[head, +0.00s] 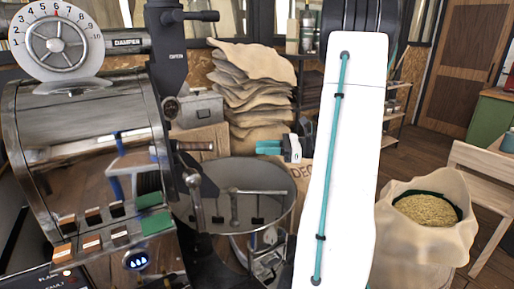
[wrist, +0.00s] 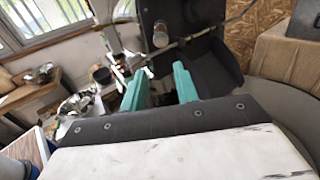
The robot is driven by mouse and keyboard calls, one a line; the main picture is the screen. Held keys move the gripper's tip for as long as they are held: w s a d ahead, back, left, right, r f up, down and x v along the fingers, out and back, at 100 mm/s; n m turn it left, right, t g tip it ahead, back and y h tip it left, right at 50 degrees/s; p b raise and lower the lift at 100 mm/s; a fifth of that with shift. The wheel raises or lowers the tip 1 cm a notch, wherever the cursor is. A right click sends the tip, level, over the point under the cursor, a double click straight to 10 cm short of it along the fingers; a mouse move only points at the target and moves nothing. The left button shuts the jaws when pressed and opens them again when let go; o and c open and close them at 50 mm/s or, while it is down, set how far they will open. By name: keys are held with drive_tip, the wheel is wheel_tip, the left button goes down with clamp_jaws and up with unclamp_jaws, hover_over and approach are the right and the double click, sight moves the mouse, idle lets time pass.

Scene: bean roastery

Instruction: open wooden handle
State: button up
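The wooden handle (head: 196,146) is a short brown grip sticking out to the right from the roaster's dark front in the head view. I cannot make it out for sure in the wrist view. My gripper (head: 258,147) has teal fingers pointing left, to the right of the handle, with a visible gap between them and it. In the wrist view my gripper (wrist: 158,82) shows its two fingers apart with nothing held between them. The dark roaster front (wrist: 190,55) with a metal rod shows beyond the fingers.
The steel roaster drum (head: 85,130) fills the left. A round cooling tray (head: 242,178) lies below my gripper. Stacked burlap sacks (head: 250,85) stand behind. An open sack of beans (head: 428,230) stands at the right, near a wooden table (head: 485,170).

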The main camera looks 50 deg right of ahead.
sight(197, 146)
drive_tip(key=o, duration=0.3)
drive_tip(key=w+a+n, duration=0.1)
drive_tip(key=w+a, duration=0.3)
drive_tip(key=w, duration=0.1)
drive_tip(key=w+a+n, duration=0.1)
drive_tip(key=w+a, duration=0.3)
drive_tip(key=w, duration=0.2)
drive_tip(key=w+a, duration=0.5)
drive_tip(key=w, duration=0.1)
drive_tip(key=shift+n, duration=0.4)
